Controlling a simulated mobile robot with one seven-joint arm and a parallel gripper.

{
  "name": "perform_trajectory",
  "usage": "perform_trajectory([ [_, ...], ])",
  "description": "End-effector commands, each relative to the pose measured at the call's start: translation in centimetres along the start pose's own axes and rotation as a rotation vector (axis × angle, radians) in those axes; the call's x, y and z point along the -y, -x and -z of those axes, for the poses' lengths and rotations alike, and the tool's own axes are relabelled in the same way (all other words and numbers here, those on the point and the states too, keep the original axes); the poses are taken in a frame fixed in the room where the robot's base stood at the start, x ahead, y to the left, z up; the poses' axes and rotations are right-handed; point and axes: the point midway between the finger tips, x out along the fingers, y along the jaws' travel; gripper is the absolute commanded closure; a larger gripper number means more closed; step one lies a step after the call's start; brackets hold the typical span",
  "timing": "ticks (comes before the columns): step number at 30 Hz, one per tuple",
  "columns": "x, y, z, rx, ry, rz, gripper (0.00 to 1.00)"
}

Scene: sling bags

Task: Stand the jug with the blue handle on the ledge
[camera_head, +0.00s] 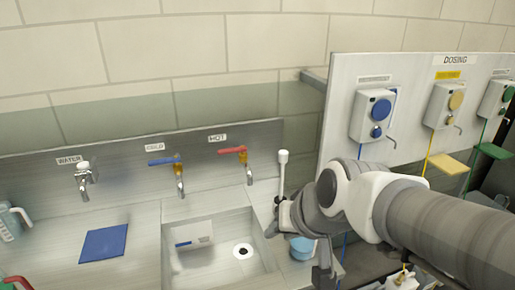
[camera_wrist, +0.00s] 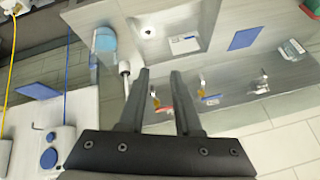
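A yellow ledge (camera_head: 448,163) and a green ledge (camera_head: 495,150) stick out below the dosing panel; a blue-grey ledge (camera_wrist: 38,91) shows in the wrist view. My gripper (camera_wrist: 159,74) is open, with nothing between its fingers. In the head view it is over the sink's right side, far from that jug.
A red handle (camera_head: 15,283) shows at the bottom left. A blue mat (camera_head: 105,243) lies left of the sink (camera_head: 215,262). A light-blue round thing (camera_head: 302,248) and a white-tipped rod (camera_head: 283,172) are near my gripper. Taps line the backsplash; the dosing panel (camera_head: 340,105) stands right.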

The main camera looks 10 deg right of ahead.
Motion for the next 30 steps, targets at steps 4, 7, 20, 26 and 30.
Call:
perform_trajectory([
  [4, -2.2, 3.8, -1.8, 0.022, 0.085, -0.092, 0.67],
  [7, -3.4, 5.5, -2.9, 0.04, 0.118, -0.147, 0.67],
  [20, -4.4, 6.8, -3.9, 0.061, 0.143, -0.198, 0.67],
  [26, -4.3, 6.8, -3.9, 0.061, 0.143, -0.197, 0.67],
  [30, -4.3, 6.8, -3.9, 0.061, 0.142, -0.197, 0.67],
])
